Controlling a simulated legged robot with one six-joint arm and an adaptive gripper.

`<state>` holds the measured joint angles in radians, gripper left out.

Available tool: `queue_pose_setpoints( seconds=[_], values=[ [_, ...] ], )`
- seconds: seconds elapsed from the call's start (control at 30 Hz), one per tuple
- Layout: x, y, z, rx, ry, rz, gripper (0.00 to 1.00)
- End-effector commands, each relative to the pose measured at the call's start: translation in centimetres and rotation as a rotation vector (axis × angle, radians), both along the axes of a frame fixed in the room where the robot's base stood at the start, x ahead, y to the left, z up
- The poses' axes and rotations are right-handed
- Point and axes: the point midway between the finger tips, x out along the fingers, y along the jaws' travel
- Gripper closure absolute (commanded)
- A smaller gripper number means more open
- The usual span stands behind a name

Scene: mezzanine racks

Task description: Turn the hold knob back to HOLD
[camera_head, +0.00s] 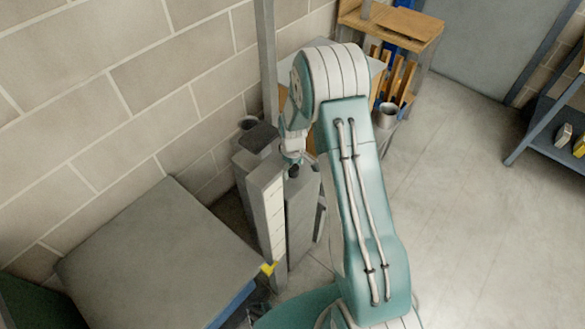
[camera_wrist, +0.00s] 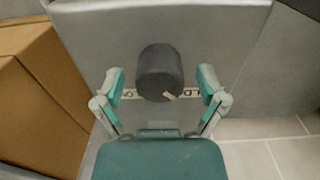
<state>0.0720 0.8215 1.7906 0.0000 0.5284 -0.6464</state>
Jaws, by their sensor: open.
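The hold knob (camera_wrist: 159,68) is a dark grey cylinder on a grey panel (camera_wrist: 225,45) in the wrist view. A small pale mark shows at its lower right edge. My gripper (camera_wrist: 161,88) is open, with one teal fingertip on each side of the knob and a visible gap on both sides. In the head view my gripper (camera_head: 293,165) is small beside grey cabinets, and I cannot make out the knob there.
A brown cardboard box (camera_wrist: 40,90) stands left of the panel in the wrist view. In the head view, a grey-topped table (camera_head: 155,255) is at lower left, a block wall (camera_head: 190,80) behind, and a wooden shelf unit (camera_head: 420,25) at the back. Open floor (camera_head: 470,220) lies right.

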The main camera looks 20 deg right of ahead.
Motion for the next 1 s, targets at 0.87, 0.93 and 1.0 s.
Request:
queue_pose_setpoints(
  seconds=[0.87,0.93,1.0],
  values=[
    [0.2,0.1,11.8,-0.001,0.001,0.000,0.09],
    [0.1,0.1,11.9,-0.001,0.001,0.000,0.09],
    [0.1,0.1,11.9,-0.001,0.002,0.000,0.09]
  ],
)
